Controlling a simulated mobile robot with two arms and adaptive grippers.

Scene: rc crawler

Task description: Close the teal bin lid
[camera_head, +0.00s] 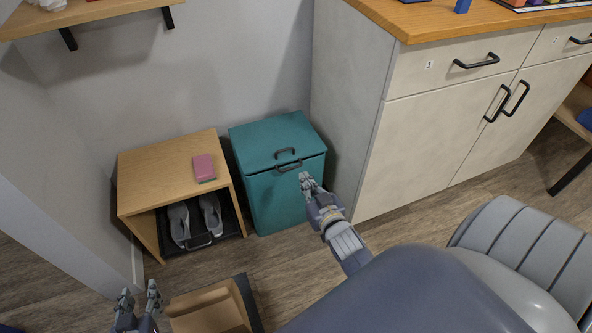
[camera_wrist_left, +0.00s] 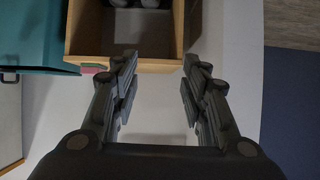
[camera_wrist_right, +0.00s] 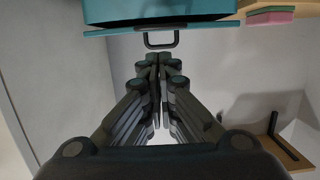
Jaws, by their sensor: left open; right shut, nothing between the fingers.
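The teal bin (camera_head: 285,200) stands on the floor between the wooden shoe cabinet and the kitchen cupboard. Its teal lid (camera_head: 262,135) lies across the top, looking flat or almost flat; I cannot tell whether a thin gap is left at the front. A dark handle (camera_head: 285,152) is at the lid's front edge. My right gripper (camera_head: 305,178) is shut and empty, just in front of the bin near its right side. In the right wrist view the lid's edge (camera_wrist_right: 215,26) and handle (camera_wrist_right: 160,42) are beyond the fingertips, apart from them. My left gripper (camera_head: 138,290) is open and empty, low at the left.
The wooden shoe cabinet (camera_head: 165,160) holds grey shoes and bears a pink sponge-like block (camera_head: 203,167). The pale cupboard (camera_head: 440,130) stands close on the bin's right. A brown open box (camera_head: 215,305) is near my left gripper. Some floor before the bin is clear.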

